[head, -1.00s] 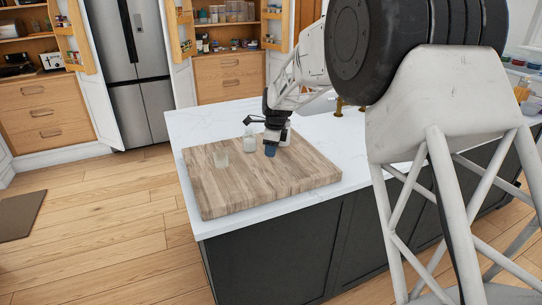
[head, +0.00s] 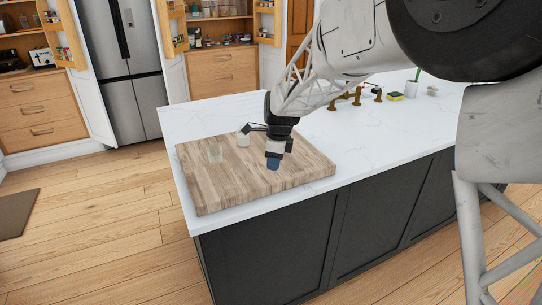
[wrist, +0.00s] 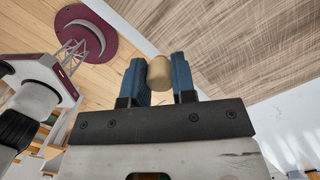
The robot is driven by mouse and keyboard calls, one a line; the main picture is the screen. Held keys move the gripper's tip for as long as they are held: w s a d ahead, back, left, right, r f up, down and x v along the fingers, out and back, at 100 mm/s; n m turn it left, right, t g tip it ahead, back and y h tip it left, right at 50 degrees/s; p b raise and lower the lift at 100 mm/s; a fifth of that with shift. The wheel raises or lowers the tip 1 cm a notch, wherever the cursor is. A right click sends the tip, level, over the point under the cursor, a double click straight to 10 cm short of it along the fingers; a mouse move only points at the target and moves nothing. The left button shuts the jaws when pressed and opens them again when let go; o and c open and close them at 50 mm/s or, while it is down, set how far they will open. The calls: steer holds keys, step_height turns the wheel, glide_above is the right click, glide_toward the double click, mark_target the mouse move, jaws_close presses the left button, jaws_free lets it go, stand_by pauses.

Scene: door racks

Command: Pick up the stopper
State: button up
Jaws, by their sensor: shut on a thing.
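The stopper (wrist: 160,73) is a small tan, rounded cylinder, seen in the wrist view between the blue fingers of my gripper (wrist: 160,80). The gripper is shut on it. In the head view my gripper (head: 273,163) is above the right part of the wooden cutting board, fingers pointing down. The stopper cannot be made out there, hidden by the fingers or too small.
The thick wooden board (head: 225,185) lies on a white island counter (head: 385,130). Brass taps (head: 357,96) and a sponge (head: 396,96) are at the back right.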

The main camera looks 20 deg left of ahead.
steer(key=shift+s+d, duration=0.6)
steer(key=shift+s, duration=0.35)
steer(key=shift+w+r, duration=0.1)
steer(key=shift+r, duration=0.05)
